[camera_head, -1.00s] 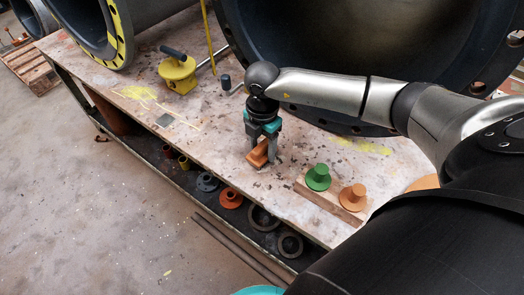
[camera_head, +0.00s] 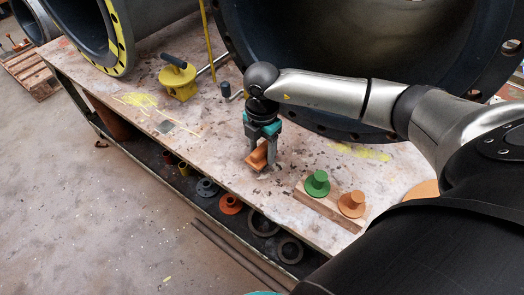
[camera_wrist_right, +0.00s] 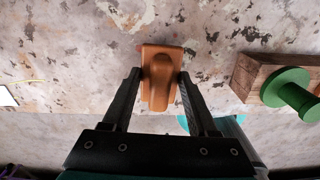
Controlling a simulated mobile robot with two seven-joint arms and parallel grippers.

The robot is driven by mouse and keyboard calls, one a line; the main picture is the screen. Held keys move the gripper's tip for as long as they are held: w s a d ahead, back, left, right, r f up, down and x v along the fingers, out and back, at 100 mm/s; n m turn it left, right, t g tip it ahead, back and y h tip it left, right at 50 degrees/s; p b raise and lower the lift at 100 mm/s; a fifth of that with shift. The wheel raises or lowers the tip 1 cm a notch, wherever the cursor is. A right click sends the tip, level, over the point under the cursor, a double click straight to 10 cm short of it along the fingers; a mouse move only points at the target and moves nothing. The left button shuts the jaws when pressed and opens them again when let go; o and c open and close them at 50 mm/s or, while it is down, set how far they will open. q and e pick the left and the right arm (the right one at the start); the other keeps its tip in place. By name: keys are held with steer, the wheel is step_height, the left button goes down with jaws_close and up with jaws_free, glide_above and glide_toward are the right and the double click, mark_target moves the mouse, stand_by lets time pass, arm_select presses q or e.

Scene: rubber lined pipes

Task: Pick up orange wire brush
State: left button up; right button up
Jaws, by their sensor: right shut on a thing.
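The orange wire brush (camera_head: 256,157) is between the fingers of my right gripper (camera_head: 262,152), over the speckled workbench near its front edge. In the right wrist view the orange brush (camera_wrist_right: 160,75) sits between the two dark fingertips of the gripper (camera_wrist_right: 160,88), which are shut on it. Whether the brush still touches the bench is hard to tell. My left gripper is not in view.
A yellow device (camera_head: 178,78) stands further back. Large pipes (camera_head: 370,50) rise behind. A lower shelf holds several rings and flanges.

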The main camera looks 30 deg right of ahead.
mark_target(262, 147)
step_height(262, 147, up, 8)
steer(key=p, duration=0.2)
steer(key=shift+f+p, duration=0.1)
steer(key=shift+p, duration=0.25)
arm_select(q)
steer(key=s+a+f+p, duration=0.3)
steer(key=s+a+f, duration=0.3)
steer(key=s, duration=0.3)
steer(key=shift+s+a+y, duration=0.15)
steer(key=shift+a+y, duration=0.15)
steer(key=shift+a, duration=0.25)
arm_select(e)
step_height(262, 147, up, 11)
steer(key=shift+f, duration=0.2)
steer(key=o, duration=0.8)
steer(key=c, duration=0.6)
